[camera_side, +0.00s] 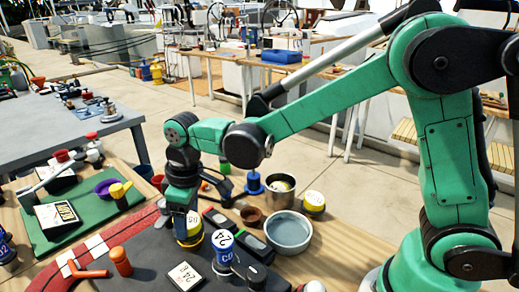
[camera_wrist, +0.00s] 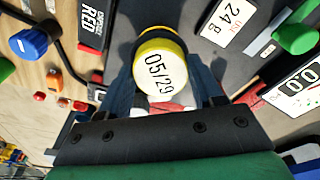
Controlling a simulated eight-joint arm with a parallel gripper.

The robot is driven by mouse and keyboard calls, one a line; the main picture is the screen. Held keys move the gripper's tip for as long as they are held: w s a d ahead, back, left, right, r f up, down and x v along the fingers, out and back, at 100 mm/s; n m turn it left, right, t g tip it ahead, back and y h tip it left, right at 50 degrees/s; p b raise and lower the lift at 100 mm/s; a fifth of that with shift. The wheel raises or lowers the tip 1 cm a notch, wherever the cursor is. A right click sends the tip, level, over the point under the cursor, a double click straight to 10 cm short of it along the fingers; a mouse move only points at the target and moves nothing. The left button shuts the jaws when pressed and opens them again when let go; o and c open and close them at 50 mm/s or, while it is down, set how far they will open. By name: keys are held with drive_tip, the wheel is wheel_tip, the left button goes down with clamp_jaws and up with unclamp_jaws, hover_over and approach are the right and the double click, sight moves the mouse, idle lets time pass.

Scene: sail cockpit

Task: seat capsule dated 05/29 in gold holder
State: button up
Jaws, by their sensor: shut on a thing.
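The capsule (camera_wrist: 163,70) has a yellow body and a white end face printed 05/29 in the wrist view. My gripper (camera_wrist: 165,88) is shut on it, with a finger on each side. In the side view my gripper (camera_side: 186,222) points down over the dark work area, and the yellow capsule (camera_side: 190,239) shows at its fingertips. I cannot tell whether the capsule's lower end touches anything. I cannot make out a gold holder for certain; a small brown cup (camera_side: 251,217) stands to the right of my gripper.
A blue capsule (camera_side: 222,243) and a white number card (camera_side: 185,275) are close by my gripper. An orange-red knob (camera_side: 121,262) is at the left.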

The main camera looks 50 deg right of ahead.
sight(196, 221)
drive_tip(key=shift+f, duration=0.6)
idle(0.3)
drive_tip(key=o, duration=1)
wheel_tip(196, 221, up, 11)
drive_tip(key=s, duration=0.1)
drive_tip(key=shift+d, duration=0.4)
drive_tip(key=s+d+f+m+t, duration=0.3)
drive_tip(key=s+d+m+t, duration=0.3)
drive_tip(key=d, duration=0.5)
drive_tip(key=shift+s+f+m+h, duration=0.3)
drive_tip(key=shift+s+m+h, duration=0.15)
drive_tip(key=shift+s, duration=0.6)
